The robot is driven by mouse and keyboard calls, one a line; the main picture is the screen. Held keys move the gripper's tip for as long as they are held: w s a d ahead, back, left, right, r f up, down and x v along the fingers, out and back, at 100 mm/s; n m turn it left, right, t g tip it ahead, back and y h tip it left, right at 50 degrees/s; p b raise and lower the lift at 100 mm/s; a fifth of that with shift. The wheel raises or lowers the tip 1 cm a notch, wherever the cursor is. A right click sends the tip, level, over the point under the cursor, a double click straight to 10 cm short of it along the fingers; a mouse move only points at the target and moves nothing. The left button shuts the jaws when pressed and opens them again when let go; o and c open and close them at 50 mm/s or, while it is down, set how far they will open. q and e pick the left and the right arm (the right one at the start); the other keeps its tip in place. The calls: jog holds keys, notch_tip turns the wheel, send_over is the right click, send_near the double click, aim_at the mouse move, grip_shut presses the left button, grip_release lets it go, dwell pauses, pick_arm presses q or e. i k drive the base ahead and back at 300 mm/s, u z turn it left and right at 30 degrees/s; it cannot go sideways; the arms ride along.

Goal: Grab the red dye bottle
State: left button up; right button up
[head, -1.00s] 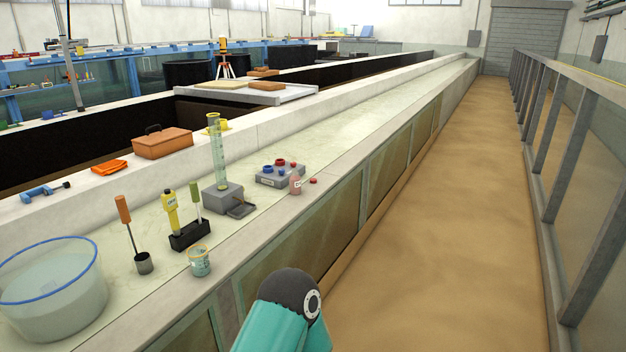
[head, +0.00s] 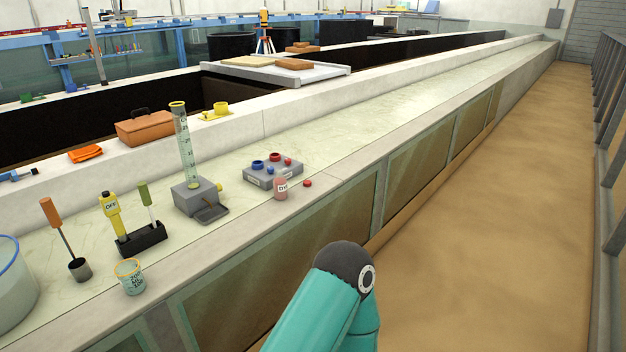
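The red dye bottle (head: 281,188) is a small pinkish bottle with a "DYE" label. It stands upright on the ledge in the head view, near the ledge's front edge. A small red cap (head: 307,183) lies just to its right. A teal arm link of mine with a dark joint shows at the bottom centre, below and to the right of the bottle and apart from it. Neither gripper is in view.
A grey block with blue and red rings (head: 272,172) sits just behind the bottle. A graduated cylinder on a grey base (head: 196,192) stands left. Further left are a black holder (head: 141,241) and a small beaker (head: 130,277). The ledge to the right is clear.

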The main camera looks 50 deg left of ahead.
aim_at(280, 183)
jog(key=z, duration=0.05)
jog(key=i, duration=1.55)
jog(key=u, duration=1.8)
jog(key=i, duration=0.15)
jog(key=u, duration=1.95)
jog(key=i, duration=1.05)
jog(key=z, duration=0.6)
